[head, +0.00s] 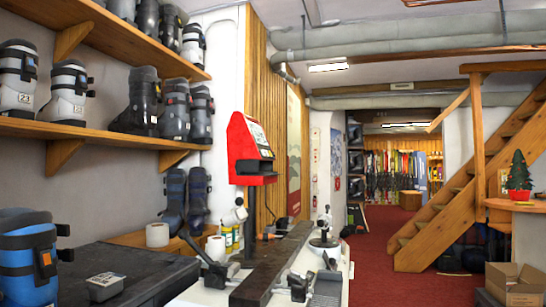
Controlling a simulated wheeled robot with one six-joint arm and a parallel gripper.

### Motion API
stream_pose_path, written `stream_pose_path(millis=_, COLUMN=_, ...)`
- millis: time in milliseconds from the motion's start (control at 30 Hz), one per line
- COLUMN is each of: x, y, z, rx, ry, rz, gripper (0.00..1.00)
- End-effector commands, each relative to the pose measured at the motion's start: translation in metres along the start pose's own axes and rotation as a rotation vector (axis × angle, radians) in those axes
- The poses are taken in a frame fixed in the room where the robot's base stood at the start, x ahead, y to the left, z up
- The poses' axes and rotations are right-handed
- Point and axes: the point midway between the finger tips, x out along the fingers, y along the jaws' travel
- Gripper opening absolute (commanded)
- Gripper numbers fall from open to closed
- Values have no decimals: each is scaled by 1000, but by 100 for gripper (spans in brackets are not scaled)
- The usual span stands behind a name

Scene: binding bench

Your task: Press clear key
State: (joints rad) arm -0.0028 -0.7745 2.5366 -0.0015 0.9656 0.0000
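A red machine (244,165) with a light, sloping front panel (258,133) stands on a dark post above the bench, left of the middle in the head view. I see the panel at a steep angle. Small marks show on it, but they are too small to tell which one is the clear key. The white-topped bench (205,288) below carries a long dark bar (278,262). My gripper is not in view.
Clamps (212,270), bottles (236,238) and a metal fixture with a dark knob (324,232) crowd the bench. Ski boots (140,105) fill shelves at left. Open red floor (385,275) lies right of the bench. Cardboard boxes (513,282) and wooden stairs (470,170) stand farther right.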

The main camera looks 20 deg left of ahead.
Motion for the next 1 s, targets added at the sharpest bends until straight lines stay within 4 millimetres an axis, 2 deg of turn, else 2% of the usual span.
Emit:
stream_pose_path(millis=33, x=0, y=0, z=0, rx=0, ry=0, rz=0, gripper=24)
stream_pose_path(millis=133, x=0, y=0, z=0, rx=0, ry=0, rz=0, gripper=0)
stream_pose_path(millis=1000, x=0, y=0, z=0, rx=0, ry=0, rz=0, gripper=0)
